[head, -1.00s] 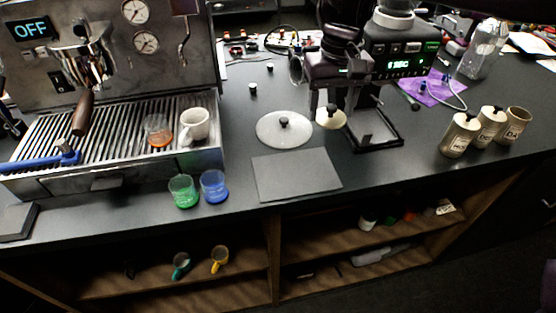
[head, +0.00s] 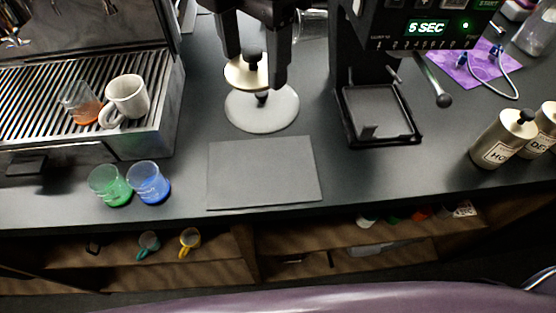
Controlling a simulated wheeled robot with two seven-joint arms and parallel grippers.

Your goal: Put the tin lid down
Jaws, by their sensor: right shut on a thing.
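The tin lid (head: 240,78) is a small cream disc with a black knob on top. My right gripper (head: 252,58) comes down from the top of the head view, with its dark fingers shut around the knob. The lid overlaps the far part of a larger pale round lid (head: 262,118) with its own black knob, which lies on the dark counter. The tin lid looks held above it; the exact gap is hard to judge. Cream tins (head: 497,141) stand at the right; the nearest has a black-knobbed lid. My left gripper is not in view.
A grey mat (head: 264,174) lies bare in front of the round lid. A grinder stand (head: 380,115) is to its right. Green (head: 110,187) and blue (head: 148,184) cups stand left of the mat, before the espresso machine's tray (head: 150,145). The counter between grinder and tins is clear.

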